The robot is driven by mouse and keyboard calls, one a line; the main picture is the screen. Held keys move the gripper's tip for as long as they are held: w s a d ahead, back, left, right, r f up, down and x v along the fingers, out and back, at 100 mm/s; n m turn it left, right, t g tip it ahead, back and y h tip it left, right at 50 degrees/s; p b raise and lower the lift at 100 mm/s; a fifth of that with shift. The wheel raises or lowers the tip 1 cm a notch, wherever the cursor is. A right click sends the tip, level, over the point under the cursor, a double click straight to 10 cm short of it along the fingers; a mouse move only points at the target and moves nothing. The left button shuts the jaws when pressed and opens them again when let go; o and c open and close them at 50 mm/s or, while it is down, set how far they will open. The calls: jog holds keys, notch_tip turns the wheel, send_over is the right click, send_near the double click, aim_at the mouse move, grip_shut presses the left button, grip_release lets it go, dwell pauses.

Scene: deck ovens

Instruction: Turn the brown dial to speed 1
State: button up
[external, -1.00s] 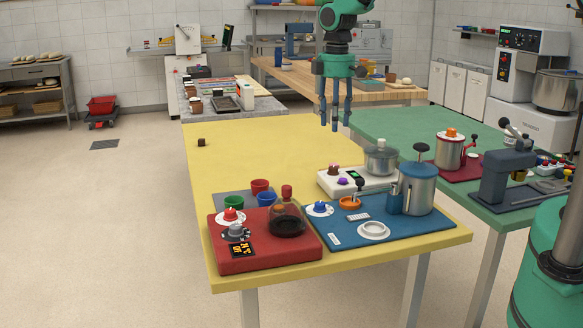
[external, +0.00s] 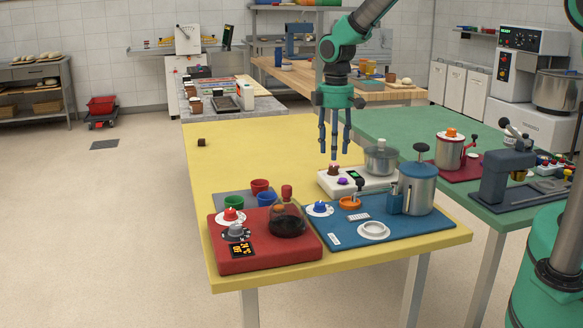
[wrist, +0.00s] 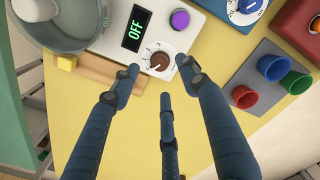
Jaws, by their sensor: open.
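The brown dial (wrist: 159,61) sits on a white stirrer base (wrist: 190,40) beside a purple knob (wrist: 180,19) and a small display (wrist: 137,28) that reads OFF. A white scale with marks surrounds the dial. In the external view the brown dial (external: 333,169) stands at the base's left end, with a pot (external: 381,160) at its right end. My gripper (external: 334,154) is open and points down just above the dial, with its three blue fingers spread. In the wrist view the fingertips of my gripper (wrist: 160,80) lie around the near side of the dial, apart from it.
A blue mat (external: 415,228) with a steel canister (external: 418,188) and a red base (external: 265,258) with a glass jug (external: 287,218) stand in front. Red, green and blue cups (external: 260,186) stand to the left.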

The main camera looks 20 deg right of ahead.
aim_at(333, 167)
jog(key=shift+f+b, duration=0.4)
jog(key=shift+f, duration=2.25)
jog(key=shift+c, duration=0.3)
grip_shut()
